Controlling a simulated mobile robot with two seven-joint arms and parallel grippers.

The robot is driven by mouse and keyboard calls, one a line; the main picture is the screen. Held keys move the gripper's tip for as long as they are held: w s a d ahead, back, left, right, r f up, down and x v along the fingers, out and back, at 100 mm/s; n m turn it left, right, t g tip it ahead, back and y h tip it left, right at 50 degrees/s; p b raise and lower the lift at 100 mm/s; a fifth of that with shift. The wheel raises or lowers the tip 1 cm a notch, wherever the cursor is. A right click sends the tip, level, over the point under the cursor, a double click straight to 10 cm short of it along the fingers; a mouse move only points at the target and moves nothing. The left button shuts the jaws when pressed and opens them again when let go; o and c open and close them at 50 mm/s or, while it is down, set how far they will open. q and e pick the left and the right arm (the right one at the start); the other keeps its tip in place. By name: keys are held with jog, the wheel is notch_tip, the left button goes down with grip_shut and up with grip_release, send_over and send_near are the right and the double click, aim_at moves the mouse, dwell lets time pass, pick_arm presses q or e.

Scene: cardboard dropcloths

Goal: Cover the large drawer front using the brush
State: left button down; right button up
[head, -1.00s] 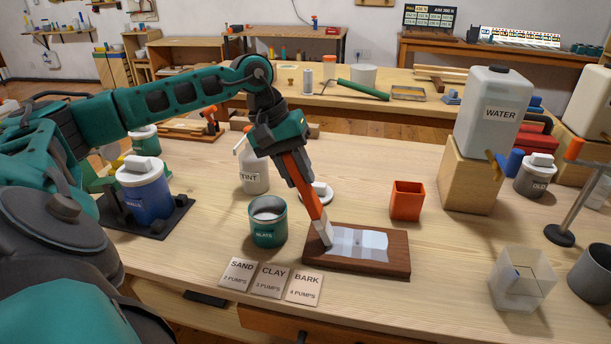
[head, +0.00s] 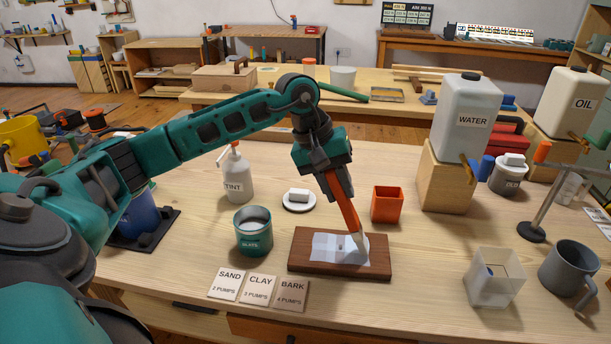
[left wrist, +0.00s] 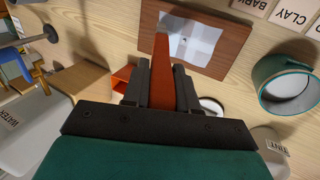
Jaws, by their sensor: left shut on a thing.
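My left gripper (head: 330,182) is shut on the orange handle of the brush (head: 346,212). The brush slants down to the right, its pale bristles at the right part of the drawer front. The drawer front (head: 308,264) is a dark brown wooden board lying flat on the bench, with a pale whitish-grey coated patch (head: 330,246) over its middle and bare brown wood around it. In the left wrist view the brush handle (left wrist: 162,75) points at the board (left wrist: 222,56); the bristles are hard to make out there. My right gripper is not in view.
A teal-rimmed pot labelled SLATS (head: 254,236) stands left of the board, with TINT bottle (head: 237,180) behind. An orange square cup (head: 387,205) stands behind right. SAND, CLAY and BARK cards (head: 259,288) lie in front left. A clear box (head: 494,279) and grey mug (head: 568,268) stand right.

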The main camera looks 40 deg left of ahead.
pick_arm(q)
jog(key=shift+w+d, duration=0.45)
jog(key=shift+d, duration=0.25)
jog(key=shift+a, duration=0.1)
jog(key=shift+f, duration=0.2)
jog(key=shift+f+b, duration=0.15)
jog(key=shift+b, duration=0.15)
jog(key=shift+b, duration=0.3)
